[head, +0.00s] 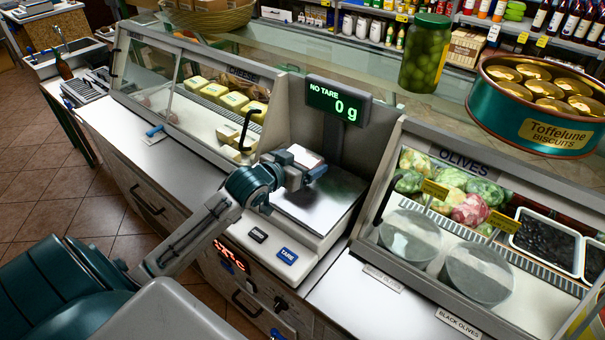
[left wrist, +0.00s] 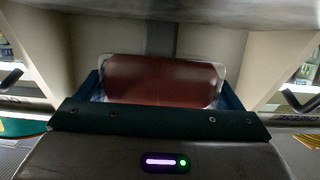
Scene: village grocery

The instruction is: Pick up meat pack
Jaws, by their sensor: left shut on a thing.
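The meat pack (left wrist: 160,80) is dark red in a clear-edged tray in the left wrist view, between the jaws of my left gripper (left wrist: 160,98). In the head view my left gripper (head: 302,172) is above the scale's steel pan (head: 308,212), and only a small pale part of the pack (head: 304,156) shows there. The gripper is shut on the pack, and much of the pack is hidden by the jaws. The scale display (head: 338,101) reads NO TARE and 0 g. My right gripper is not in view.
A cheese case (head: 189,108) stands left of the scale and an olive case (head: 462,157) right of it. A jar of olives (head: 425,53) and a biscuit tin (head: 537,105) stand above on the glass shelf.

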